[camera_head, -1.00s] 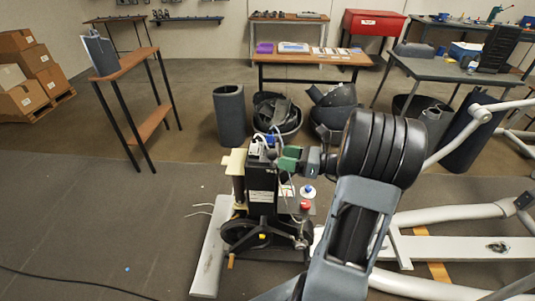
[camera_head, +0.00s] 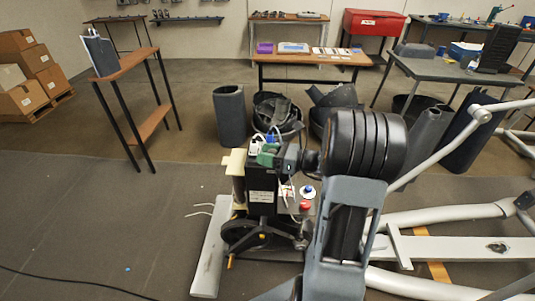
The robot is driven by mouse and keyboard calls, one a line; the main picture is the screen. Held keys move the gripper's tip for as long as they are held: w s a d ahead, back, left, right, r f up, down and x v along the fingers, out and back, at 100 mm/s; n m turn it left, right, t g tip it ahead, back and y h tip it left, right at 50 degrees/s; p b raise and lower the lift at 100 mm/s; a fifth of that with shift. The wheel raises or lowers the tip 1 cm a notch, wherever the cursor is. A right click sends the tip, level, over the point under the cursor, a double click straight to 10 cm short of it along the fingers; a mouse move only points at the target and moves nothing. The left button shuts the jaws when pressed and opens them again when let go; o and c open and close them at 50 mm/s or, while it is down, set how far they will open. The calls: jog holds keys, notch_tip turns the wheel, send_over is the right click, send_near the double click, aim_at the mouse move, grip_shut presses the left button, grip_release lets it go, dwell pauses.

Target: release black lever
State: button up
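The black upright unit (camera_head: 262,187) of the elliptical machine stands on the floor with a white label on its front. My gripper (camera_head: 268,155) reaches in from the right, with a green part at its end at the top of this unit. White and blue connectors (camera_head: 257,141) show just behind the green part. I cannot pick out the black lever against the black housing, and my gripper may cover it. I cannot tell whether the fingers are open, shut, or touching anything.
A red knob (camera_head: 305,205) and a blue-and-white knob (camera_head: 308,191) sit right of the unit. The grey-white frame tubes (camera_head: 455,215) lie to the right. A white floor bar (camera_head: 209,255) lies at left. Floor farther left is mostly clear, apart from a cable (camera_head: 70,284).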

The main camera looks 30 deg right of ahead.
grip_shut()
notch_tip(320, 180, up, 3)
jog(key=p, duration=0.3)
jog(key=shift+f, duration=0.1)
jog(key=shift+o, duration=1.2)
grip_release()
jog(key=v, duration=1.4)
jog(key=shift+b, duration=0.4)
